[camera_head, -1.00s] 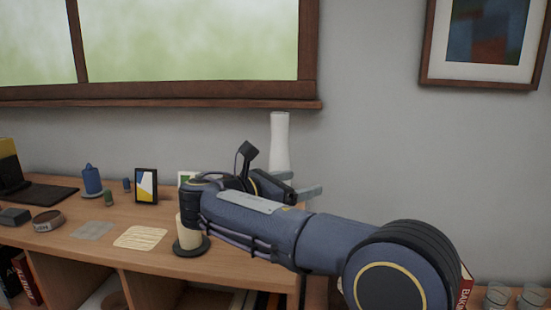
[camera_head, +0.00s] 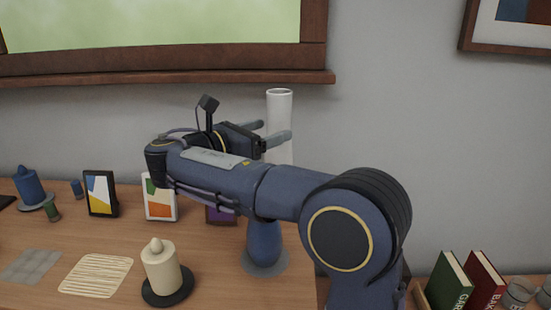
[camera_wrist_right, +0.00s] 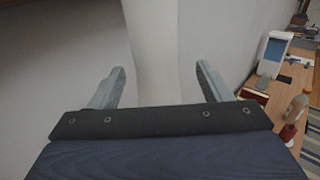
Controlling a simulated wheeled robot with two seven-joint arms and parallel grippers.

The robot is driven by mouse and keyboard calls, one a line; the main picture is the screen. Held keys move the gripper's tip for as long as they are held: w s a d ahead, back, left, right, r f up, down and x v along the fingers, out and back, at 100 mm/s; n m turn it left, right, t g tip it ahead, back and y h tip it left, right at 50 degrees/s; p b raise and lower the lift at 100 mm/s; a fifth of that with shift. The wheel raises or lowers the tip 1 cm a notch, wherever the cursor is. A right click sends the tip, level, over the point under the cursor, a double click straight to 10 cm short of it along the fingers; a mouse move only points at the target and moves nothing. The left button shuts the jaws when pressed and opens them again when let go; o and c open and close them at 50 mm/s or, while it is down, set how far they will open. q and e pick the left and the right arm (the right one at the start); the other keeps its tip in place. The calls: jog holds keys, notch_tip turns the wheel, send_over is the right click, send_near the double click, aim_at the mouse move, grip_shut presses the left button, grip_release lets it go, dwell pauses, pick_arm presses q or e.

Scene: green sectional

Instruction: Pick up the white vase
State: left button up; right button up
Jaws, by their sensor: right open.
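The tall white vase (camera_head: 279,106) stands upright near the wall, under the right end of the window sill. Its lower part is hidden behind my right arm. My right gripper (camera_head: 276,131) is open, with one finger at each side of the vase in the head view. My left gripper is not in view.
A blue vase-shaped object (camera_head: 264,243) stands below my arm. A cream candle (camera_head: 162,270) on a dark dish is in front. Picture frames (camera_head: 100,194) and a blue candle (camera_head: 29,186) stand left. Books (camera_head: 449,281) and glasses are at the right.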

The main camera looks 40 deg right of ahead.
aim_at(285, 123)
jog(key=d, duration=0.2)
jog(key=d+p, duration=0.1)
jog(key=d, duration=0.1)
jog(key=w+d, duration=0.1)
jog(key=d, duration=0.1)
jog(key=shift+p, duration=0.3)
grip_shut()
jog(key=shift+r, duration=0.15)
